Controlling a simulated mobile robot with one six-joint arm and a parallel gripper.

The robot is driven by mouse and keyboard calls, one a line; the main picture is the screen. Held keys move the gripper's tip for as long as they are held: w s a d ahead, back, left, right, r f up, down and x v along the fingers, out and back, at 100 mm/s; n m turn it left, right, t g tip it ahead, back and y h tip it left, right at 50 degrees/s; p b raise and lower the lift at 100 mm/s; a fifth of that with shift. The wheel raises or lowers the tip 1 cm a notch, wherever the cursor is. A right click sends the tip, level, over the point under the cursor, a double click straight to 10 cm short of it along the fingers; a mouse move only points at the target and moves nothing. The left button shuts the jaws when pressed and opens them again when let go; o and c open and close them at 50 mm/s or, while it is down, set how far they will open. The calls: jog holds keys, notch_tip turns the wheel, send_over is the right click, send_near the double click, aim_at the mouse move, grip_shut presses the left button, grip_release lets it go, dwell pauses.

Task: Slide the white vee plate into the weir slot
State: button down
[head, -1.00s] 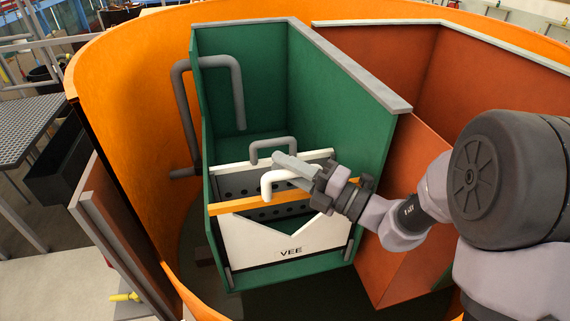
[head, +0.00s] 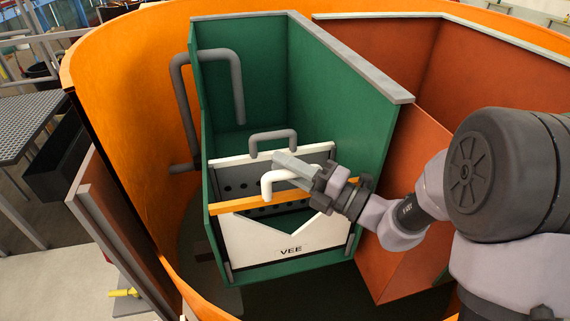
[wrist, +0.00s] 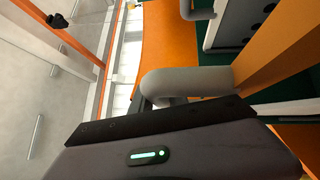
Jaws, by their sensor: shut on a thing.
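The white vee plate (head: 268,240) stands upright across the front end of the green channel (head: 360,120). It has a V-shaped notch, a "VEE" label, an orange top bar (head: 232,208) and a white loop handle (head: 267,188). My gripper (head: 292,164) is shut on this handle, which also shows in the wrist view (wrist: 185,82). The plate's side edges lie at the short grey guides (head: 229,272) of the weir slot at the channel's front. A dark strip shows under the plate. I cannot tell whether its lower edge touches the slot bottom.
A perforated plate with a white top edge and grey handle (head: 273,137) stands close behind the vee plate. A bent grey pipe (head: 181,110) hooks over the channel's left wall. An orange-brown partition (head: 415,210) stands at right.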

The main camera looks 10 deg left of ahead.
jog(key=shift+f+b, duration=1.2)
jog(key=shift+f, duration=0.6)
jog(key=c, duration=1.2)
grip_release()
jog(key=shift+d, duration=0.1)
jog(key=b+v, duration=0.4)
jog(key=v, duration=1.3)
jog(key=shift+d, duration=0.15)
jog(key=shift+s, duration=0.1)
